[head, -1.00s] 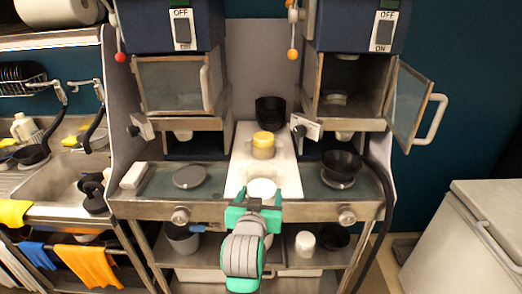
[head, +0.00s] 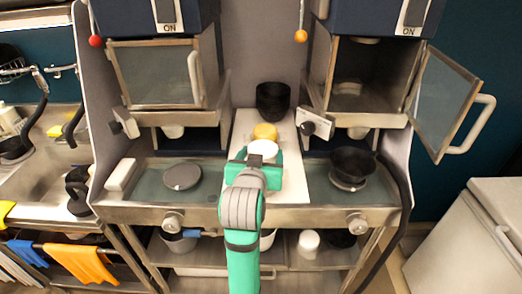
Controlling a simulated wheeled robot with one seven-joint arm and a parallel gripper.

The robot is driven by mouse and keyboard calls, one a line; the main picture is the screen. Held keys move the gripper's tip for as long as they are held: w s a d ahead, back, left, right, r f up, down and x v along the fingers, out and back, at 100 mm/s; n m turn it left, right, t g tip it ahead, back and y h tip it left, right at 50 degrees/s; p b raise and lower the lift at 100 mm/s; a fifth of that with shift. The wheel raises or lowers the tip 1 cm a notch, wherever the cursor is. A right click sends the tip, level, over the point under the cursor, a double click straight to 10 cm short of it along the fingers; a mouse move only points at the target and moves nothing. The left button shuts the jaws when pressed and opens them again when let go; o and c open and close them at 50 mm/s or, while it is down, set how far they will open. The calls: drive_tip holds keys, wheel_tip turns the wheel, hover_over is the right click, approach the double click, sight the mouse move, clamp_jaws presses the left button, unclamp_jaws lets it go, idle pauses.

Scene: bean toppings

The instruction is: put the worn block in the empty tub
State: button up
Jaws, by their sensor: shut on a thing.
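My gripper (head: 256,160) is over the white board (head: 295,185) between the two machines. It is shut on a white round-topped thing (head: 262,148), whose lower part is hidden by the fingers. Just behind it is a yellow-topped jar (head: 265,131), partly covered. A black tub (head: 272,98) stands at the back of the board; its inside is not clear. Another black bowl (head: 353,163) sits on a round plate at the right. A pale block (head: 121,174) lies at the counter's left end. I cannot tell which thing is the worn block.
The right machine's glass door (head: 447,105) stands open, sticking out to the right. The left machine's door (head: 155,75) is shut. A grey disc (head: 182,176) lies on the left counter. A white cup (head: 308,243) is on the shelf below.

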drive_tip(key=shift+f, duration=1.85)
drive_tip(key=shift+s+a, duration=0.1)
drive_tip(key=shift+s, duration=0.15)
drive_tip(key=shift+w+f, duration=0.1)
drive_tip(key=shift+f, duration=0.15)
idle(0.3)
drive_tip(key=shift+f, duration=0.1)
drive_tip(key=shift+f, duration=0.45)
idle(0.8)
drive_tip(key=o, duration=1.4)
drive_tip(key=shift+c, duration=0.2)
